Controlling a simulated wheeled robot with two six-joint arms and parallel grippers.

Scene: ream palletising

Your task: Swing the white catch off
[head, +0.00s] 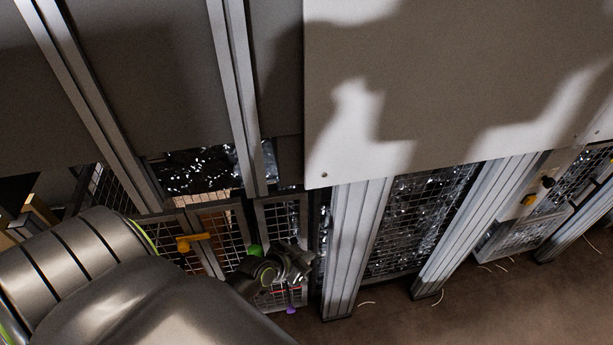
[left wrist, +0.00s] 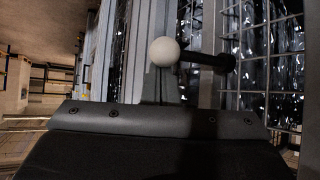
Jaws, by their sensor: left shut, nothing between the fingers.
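The white catch shows in the left wrist view as a round white knob (left wrist: 163,51), with a dark bar (left wrist: 208,60) reaching right from it, in front of grey upright profiles. My left gripper (head: 297,265) is shut and empty, low in front of the mesh fence in the head view. Its dark body (left wrist: 160,118) fills the bottom of the left wrist view, just below the knob. I cannot tell whether it touches the knob. In the head view the catch is hidden or too small to make out behind my gripper. My right gripper is not in view.
A yellow handle (head: 194,241) sits on a mesh door left of my gripper. A grey post (head: 354,245) stands close to its right, and a large panel (head: 450,75) hangs above. Brown floor (head: 480,300) is open at the lower right.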

